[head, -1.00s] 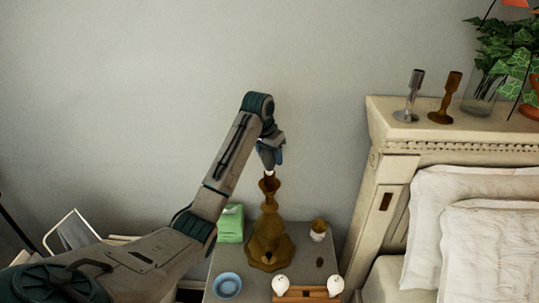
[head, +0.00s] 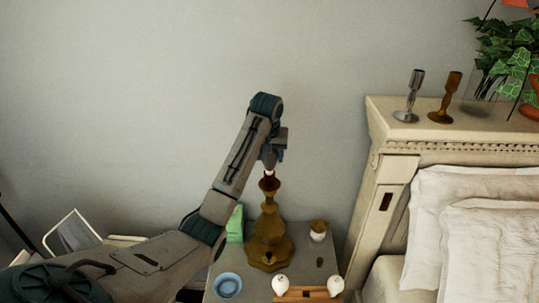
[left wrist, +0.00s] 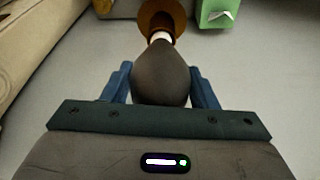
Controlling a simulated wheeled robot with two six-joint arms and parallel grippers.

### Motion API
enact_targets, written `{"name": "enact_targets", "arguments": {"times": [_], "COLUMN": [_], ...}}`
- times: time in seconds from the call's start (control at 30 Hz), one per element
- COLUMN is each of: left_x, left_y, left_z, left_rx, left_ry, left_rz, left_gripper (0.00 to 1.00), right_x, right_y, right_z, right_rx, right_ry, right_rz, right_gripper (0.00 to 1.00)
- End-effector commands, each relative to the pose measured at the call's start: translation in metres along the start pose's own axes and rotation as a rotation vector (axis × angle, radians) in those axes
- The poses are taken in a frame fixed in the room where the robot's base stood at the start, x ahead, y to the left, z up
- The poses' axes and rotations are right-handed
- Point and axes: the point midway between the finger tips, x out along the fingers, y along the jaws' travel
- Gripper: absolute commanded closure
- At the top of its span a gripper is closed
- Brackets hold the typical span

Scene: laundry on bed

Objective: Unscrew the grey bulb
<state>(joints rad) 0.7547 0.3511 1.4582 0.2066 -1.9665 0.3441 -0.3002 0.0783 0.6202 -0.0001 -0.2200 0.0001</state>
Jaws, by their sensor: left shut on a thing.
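The grey bulb (left wrist: 161,75) shows dark and rounded in the left wrist view, between the two blue fingers of my left gripper (left wrist: 161,88). The gripper is shut on it. The bulb's pale neck points at the brown socket of the lamp (left wrist: 158,17). In the head view the brass-brown lamp base (head: 268,240) stands upright on the bedside table (head: 245,285). My left gripper (head: 271,160) is above its top, pointing down. The bulb is mostly hidden there by the gripper; a small pale bit shows just over the socket. My right gripper is not in view.
On the table are a green box (head: 236,225), a blue bowl (head: 227,285), a white bulb with a brown cap (head: 318,231) and a wooden holder (head: 302,294) with two white bulbs. The bed headboard (head: 400,150) stands right, with candlesticks (head: 408,96) on top.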

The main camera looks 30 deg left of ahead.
Motion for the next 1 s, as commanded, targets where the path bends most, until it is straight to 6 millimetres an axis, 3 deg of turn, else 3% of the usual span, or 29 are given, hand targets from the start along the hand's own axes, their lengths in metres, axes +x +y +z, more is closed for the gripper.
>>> {"name": "enact_targets", "arguments": {"times": [0.17, 0.4, 0.67, 0.7, 0.73, 1.0], "left_x": [0.0001, -0.0001, 0.0, 0.0, 0.0, -0.0001], "left_y": [0.0005, 0.0007, 0.0001, 0.0001, 0.0001, -0.0001], "left_z": [0.0002, 0.0001, 0.0001, 0.0001, 0.0002, 0.0001], "left_rx": [-0.031, -0.263, -0.288, -0.288, -0.288, -0.28], "left_ry": [-0.001, -0.001, 0.0, 0.0, 0.0, 0.0], "left_rz": [-0.008, -0.073, -0.08, -0.08, -0.08, -0.078], "left_gripper": [0.7, 0.7, 0.7, 0.39, 0.33, 0.33], "right_x": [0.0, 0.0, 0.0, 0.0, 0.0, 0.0], "right_y": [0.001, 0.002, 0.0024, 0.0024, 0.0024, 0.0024], "right_z": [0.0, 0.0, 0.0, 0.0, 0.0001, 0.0], "right_rx": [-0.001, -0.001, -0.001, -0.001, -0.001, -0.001], "right_ry": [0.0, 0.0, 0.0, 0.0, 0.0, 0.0], "right_rz": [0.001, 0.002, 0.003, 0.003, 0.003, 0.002], "right_gripper": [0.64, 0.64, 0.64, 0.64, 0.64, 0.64]}}
